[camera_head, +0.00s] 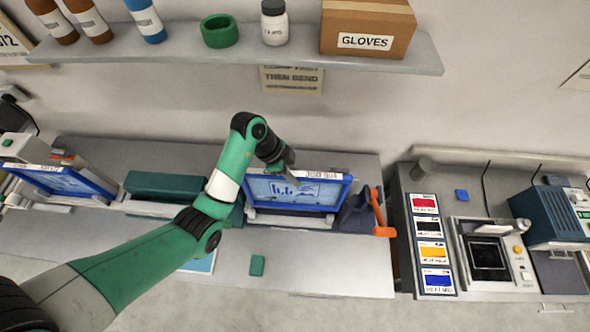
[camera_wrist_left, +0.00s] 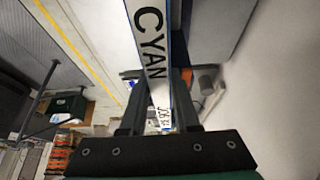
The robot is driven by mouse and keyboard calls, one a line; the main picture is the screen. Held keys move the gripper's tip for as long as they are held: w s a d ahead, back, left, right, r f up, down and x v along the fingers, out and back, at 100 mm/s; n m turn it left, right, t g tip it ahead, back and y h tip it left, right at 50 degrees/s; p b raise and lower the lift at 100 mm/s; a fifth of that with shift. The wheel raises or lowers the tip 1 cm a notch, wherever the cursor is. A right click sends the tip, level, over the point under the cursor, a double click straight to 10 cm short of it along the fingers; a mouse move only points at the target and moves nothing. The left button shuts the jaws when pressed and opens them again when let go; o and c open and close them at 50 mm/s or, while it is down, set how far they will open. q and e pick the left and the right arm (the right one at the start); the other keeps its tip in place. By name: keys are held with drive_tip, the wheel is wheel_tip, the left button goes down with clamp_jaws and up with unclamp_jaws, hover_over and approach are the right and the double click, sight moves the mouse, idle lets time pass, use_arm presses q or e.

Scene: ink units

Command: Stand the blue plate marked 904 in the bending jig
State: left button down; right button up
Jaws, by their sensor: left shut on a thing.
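A blue-framed plate (camera_head: 287,190) with a pale blue picture stands on edge, upright, over the bench in the middle of the head view. In the left wrist view its long white edge (camera_wrist_left: 150,45) reads CYAN, with a smaller job label whose number I cannot read surely. My left gripper (camera_head: 290,180) is shut on the plate's top edge, and its fingers (camera_wrist_left: 160,108) straddle that edge. The dark blue bending jig (camera_head: 354,212) with an orange lever (camera_head: 380,212) is at the plate's right end. I cannot tell whether the plate's lower edge is seated. My right gripper is out of view.
Another blue-framed plate (camera_head: 62,181) stands in equipment at the left. A colour-card panel (camera_head: 433,245) and a measuring device (camera_head: 487,255) stand at the right. A shelf (camera_head: 240,50) hangs above.

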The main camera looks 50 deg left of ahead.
use_arm(q)
wheel_tip(320, 180, down, 9)
drive_tip(key=b, duration=0.2)
drive_tip(key=shift+r, duration=0.15)
drive_tip(key=shift+f, duration=0.35)
idle(0.7)
drive_tip(key=c, duration=0.6)
unclamp_jaws()
drive_tip(key=shift+o, duration=0.2)
drive_tip(key=p+v, duration=0.1)
drive_tip(key=v, duration=1)
drive_tip(key=shift+a+r, duration=0.1)
drive_tip(key=shift+r, duration=0.2)
